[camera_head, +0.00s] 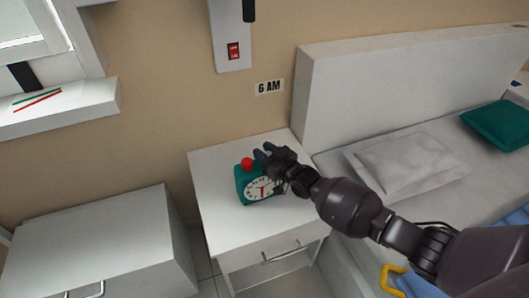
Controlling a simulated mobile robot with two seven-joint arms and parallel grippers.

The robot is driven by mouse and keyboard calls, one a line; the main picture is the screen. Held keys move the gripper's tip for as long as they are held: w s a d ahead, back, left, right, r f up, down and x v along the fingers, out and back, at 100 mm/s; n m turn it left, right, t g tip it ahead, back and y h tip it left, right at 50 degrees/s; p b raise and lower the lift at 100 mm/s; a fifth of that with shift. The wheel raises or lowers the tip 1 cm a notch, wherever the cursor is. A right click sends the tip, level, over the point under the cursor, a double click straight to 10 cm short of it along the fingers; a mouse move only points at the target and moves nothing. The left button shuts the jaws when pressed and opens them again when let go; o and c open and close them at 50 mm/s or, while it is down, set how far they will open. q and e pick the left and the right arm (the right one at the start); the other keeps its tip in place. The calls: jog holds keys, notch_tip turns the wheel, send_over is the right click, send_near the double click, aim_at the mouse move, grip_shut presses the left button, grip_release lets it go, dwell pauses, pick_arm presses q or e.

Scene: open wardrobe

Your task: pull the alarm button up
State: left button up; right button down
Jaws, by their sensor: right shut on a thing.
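A teal alarm clock (243,188) stands on the white nightstand, its white round dial (264,188) facing the front. A red alarm button (247,163) sits on top at its left; I cannot tell whether it is up or down. My right gripper (268,158) comes in from the right and is shut on the alarm clock at its upper right, beside the red button. The dark fingers cover the clock's upper right corner and part of its edge. My left gripper is not in view.
The white nightstand (220,225) has free room around the clock. The bed with a white headboard (350,90) and pillow (405,163) is at right. A white cabinet (100,235) stands left.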

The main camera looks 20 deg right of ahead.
jog(key=shift+r, duration=0.9)
jog(key=shift+f, duration=0.15)
jog(key=c, duration=0.8)
grip_release()
jog(key=shift+s, duration=0.1)
jog(key=shift+s+d, duration=0.15)
jog(key=p+v, duration=0.2)
jog(key=v, duration=0.8)
jog(key=shift+s, duration=0.15)
